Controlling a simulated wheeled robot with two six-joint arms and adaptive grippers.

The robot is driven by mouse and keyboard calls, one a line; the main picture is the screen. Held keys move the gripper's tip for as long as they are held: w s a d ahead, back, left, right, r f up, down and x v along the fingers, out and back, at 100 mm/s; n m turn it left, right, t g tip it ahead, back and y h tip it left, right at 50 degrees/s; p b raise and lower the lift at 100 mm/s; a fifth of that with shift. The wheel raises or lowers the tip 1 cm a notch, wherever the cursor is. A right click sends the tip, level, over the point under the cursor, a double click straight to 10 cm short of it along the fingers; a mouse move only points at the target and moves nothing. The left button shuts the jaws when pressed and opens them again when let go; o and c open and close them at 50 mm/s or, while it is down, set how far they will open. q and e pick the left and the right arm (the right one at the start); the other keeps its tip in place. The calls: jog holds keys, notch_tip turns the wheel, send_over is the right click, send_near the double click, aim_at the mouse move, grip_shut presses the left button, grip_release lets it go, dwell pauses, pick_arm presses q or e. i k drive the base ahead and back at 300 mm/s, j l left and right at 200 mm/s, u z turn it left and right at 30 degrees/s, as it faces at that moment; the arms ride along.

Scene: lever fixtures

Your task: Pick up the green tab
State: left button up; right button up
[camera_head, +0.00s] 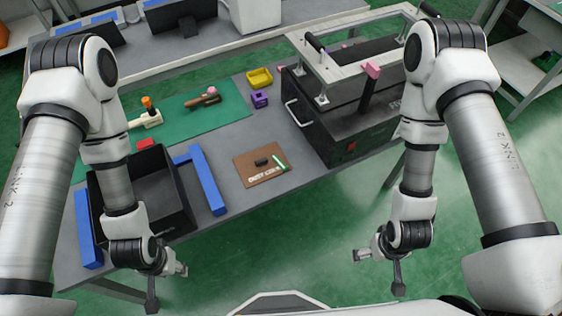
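A small thin green tab (282,161) with a pale edge lies at the right side of a brown board (252,173) on the grey table. A small black block (263,161) sits to its left on the same board. My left gripper (168,285) is open and empty at the table's front left, near the black bin's front. My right gripper (378,268) is open and empty over the floor, in front of the table and to the right of the board. Both are well apart from the tab.
A black bin (190,224) stands between blue bars (207,180) left of the board. A large black box fixture (345,140) with a pink-topped lever (369,84) stands at right. Behind are a green mat (180,124), a yellow tray (260,78) and a purple block (260,99).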

aim_at(277, 160)
jog(key=j+z, duration=0.1)
jog(key=z, duration=0.3)
jog(key=j+z, duration=0.15)
jog(key=z, duration=0.2)
jog(key=k+j+z, duration=0.1)
jog(key=z, duration=0.65)
jog(key=k+j, duration=0.05)
